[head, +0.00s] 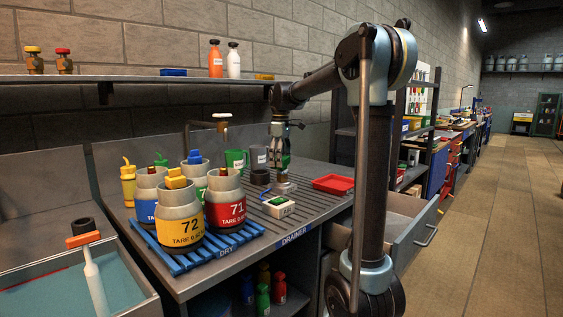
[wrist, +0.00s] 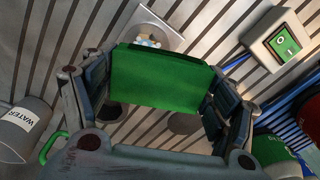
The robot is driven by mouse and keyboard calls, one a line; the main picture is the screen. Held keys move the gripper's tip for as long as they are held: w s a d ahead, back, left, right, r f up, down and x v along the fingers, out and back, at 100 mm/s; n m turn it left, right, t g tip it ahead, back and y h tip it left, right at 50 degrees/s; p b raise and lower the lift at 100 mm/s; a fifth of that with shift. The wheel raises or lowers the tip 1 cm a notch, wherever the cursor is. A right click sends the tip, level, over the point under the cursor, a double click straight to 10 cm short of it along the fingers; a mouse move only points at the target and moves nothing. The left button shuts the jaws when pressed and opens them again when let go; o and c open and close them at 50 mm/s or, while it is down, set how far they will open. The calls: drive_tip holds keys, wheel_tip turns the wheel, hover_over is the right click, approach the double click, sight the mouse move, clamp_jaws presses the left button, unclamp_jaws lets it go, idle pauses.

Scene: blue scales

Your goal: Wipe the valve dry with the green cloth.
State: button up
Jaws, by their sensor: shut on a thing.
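My gripper (head: 283,164) points down over the ribbed drainer top in the head view. In the wrist view its fingers (wrist: 155,85) are closed on the green cloth (wrist: 160,82), which hangs flat between them. The cloth shows as a small green patch in the head view. Just beyond the cloth's upper edge, a small pale and brassy thing (wrist: 148,42), probably the valve, sits on a square grey plate (wrist: 175,37). The cloth partly hides it, and I cannot tell whether they touch. The plate (head: 284,188) lies below my gripper in the head view.
A white box with a green face (head: 282,206) stands in front of the plate. A red tray (head: 333,184) lies to the right, a dark ring (head: 260,177) to the left. Numbered canisters (head: 180,222) crowd a blue rack. A WATER mug (head: 259,158) and green mug (head: 236,159) stand behind.

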drive_tip(key=shift+s, duration=0.2)
drive_tip(key=shift+w, duration=0.15)
drive_tip(key=shift+w+d+f, duration=0.1)
drive_tip(key=shift+w+d, duration=0.15)
drive_tip(key=shift+w, duration=0.45)
drive_tip(key=shift+s, duration=0.2)
drive_tip(key=shift+s+a, duration=0.3)
drive_tip(key=shift+s, duration=0.35)
drive_tip(key=shift+r, duration=2.6)
